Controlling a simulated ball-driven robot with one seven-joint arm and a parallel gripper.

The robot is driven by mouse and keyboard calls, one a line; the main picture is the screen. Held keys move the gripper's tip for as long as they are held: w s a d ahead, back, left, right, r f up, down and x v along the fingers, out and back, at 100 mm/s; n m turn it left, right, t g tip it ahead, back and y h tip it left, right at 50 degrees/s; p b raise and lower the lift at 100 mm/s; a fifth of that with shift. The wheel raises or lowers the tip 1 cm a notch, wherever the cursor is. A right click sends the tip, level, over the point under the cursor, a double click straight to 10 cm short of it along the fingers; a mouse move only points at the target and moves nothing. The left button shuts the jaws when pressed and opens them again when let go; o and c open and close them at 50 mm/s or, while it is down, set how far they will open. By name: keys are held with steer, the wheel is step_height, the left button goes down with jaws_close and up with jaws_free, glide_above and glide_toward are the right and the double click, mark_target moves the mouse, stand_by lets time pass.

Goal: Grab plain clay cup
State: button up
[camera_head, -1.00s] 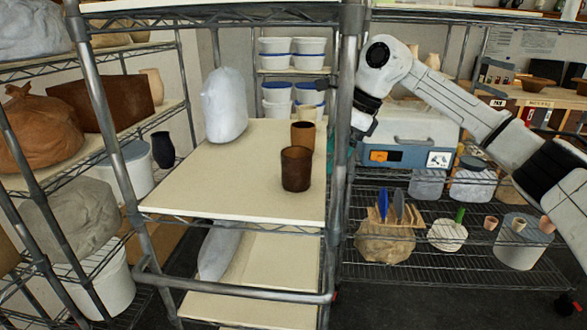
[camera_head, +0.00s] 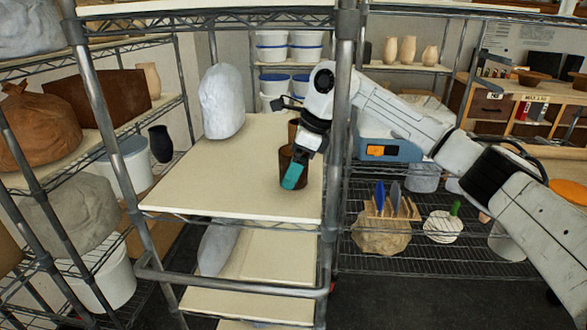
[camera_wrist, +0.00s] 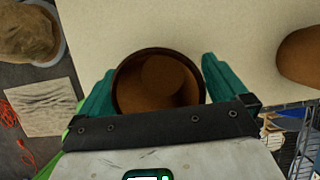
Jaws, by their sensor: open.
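A dark brown cup (camera_head: 285,158) stands upright on the cream shelf board (camera_head: 215,180), partly hidden by my gripper (camera_head: 294,172). A lighter brown cup (camera_head: 293,129) stands just behind it, mostly hidden by my arm. I cannot tell for sure which is the plain clay cup. In the wrist view my gripper (camera_wrist: 157,75) is open, with one teal finger on each side of a round cup (camera_wrist: 160,82) with a dark rim and brown inside. Whether the fingers touch it cannot be told. A second brown rounded thing (camera_wrist: 302,56) shows at the right edge.
A pale wrapped lump (camera_head: 222,101) stands at the back left of the board. A metal shelf post (camera_head: 338,150) rises close by my arm on the right. The front left of the board is clear.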

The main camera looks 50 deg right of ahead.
steer(key=c, duration=1.2)
steer(key=shift+r, duration=0.1)
